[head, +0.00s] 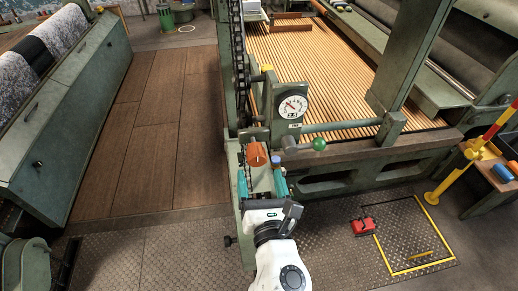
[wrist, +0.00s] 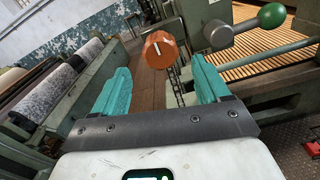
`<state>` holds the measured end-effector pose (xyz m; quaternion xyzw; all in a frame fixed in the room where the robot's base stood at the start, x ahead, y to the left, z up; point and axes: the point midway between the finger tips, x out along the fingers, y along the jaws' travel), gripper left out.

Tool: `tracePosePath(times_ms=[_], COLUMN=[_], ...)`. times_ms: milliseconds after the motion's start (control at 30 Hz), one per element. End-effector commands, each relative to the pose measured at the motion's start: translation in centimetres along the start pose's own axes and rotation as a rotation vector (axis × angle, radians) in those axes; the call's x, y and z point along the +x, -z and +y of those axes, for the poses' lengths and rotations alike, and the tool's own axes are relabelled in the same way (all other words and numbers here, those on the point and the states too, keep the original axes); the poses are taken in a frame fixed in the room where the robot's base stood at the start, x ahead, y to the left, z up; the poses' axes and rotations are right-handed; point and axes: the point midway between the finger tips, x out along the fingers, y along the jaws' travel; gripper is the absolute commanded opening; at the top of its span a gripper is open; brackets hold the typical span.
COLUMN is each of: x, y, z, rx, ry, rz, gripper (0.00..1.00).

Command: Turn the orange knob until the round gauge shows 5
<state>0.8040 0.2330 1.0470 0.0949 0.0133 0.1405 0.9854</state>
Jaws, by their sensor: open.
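The orange knob (head: 257,154) is on the green machine post in the head view. In the wrist view the orange knob (wrist: 160,48) shows a white line on its face and lies ahead, between and beyond the fingers. The round gauge (head: 293,106) has a white dial with a red needle pointing to the upper left; a plate below its centre seems to read 2.5. My gripper (head: 262,181) has teal fingers, one on each side, just below the knob. In the wrist view my gripper (wrist: 160,88) is open and empty, apart from the knob.
A green ball-ended lever (head: 319,144) sticks out right of the knob; the ball also shows in the wrist view (wrist: 272,15). A red object (head: 363,226) lies on the metal floor near a yellow-marked area (head: 418,268). The brown plank floor (head: 150,130) at left is clear.

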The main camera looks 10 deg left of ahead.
Motion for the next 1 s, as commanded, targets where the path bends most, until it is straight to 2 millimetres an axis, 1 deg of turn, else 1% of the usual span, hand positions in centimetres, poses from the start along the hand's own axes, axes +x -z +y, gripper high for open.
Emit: tracePosePath(times_ms=[33,200,300,433,600,900,1000], x=[1.0,4.2,5.8,7.4,8.5,8.7,8.7], y=[-0.2,-0.1,-0.1,-0.1,-0.1,0.0,0.0], z=[-0.1,-0.1,-0.1,-0.1,-0.1,-0.2,-0.2], rx=[0.0,0.0,0.002,0.002,0.005,0.005,0.005], ry=[0.001,0.002,0.002,0.002,0.002,0.003,0.003], rz=[-0.003,-0.002,-0.002,-0.001,0.0,0.0,0.0], gripper=[0.76,0.76,0.76,0.76,0.76,0.76,0.67])
